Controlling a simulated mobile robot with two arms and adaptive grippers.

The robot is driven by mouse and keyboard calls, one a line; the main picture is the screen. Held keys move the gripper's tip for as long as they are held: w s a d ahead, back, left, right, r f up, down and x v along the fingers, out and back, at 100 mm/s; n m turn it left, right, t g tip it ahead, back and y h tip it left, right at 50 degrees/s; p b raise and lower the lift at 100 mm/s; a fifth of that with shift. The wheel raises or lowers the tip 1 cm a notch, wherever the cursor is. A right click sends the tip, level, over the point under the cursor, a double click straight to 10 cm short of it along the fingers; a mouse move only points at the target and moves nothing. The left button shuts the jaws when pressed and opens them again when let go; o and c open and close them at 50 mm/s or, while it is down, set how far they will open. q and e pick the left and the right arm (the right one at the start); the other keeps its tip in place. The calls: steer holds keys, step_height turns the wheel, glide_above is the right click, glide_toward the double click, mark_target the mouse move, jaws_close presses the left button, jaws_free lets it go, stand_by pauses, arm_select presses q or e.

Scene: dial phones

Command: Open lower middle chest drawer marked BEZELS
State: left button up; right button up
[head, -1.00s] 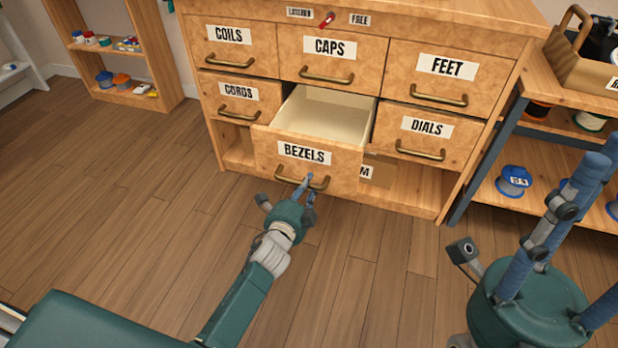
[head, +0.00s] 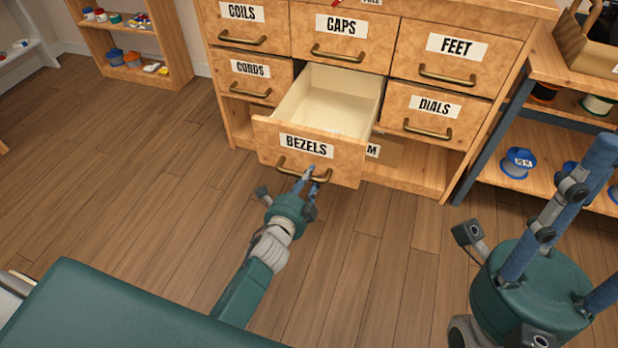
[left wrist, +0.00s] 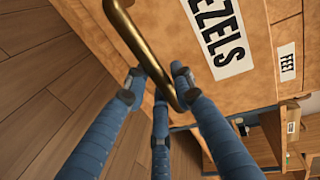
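The BEZELS drawer (head: 250,127) is the lower middle one of the wooden chest (head: 460,190). It is pulled well out, and its pale interior shows from above. Its brass handle (head: 290,172) is on the front under the BEZELS label. My left gripper (head: 312,174) is at this handle. In the left wrist view, the blue fingers of my left gripper (left wrist: 156,82) close around the brass handle (left wrist: 138,45) from both sides, with another finger behind it. My right gripper (head: 600,215) is at the right, fingers apart and empty, away from the chest.
The drawers around it, CORDS (head: 242,88), CAPS (head: 375,45) and DIALS (head: 455,110), are shut. A box marked with an M (head: 390,152) sits on the chest's bottom shelf. A shelf unit with spools (head: 518,162) stands at the right. The floor (head: 130,210) before the chest is clear.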

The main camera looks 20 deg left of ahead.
arm_select(q)
steer(key=shift+o, duration=0.9)
steer(key=v, duration=1.2)
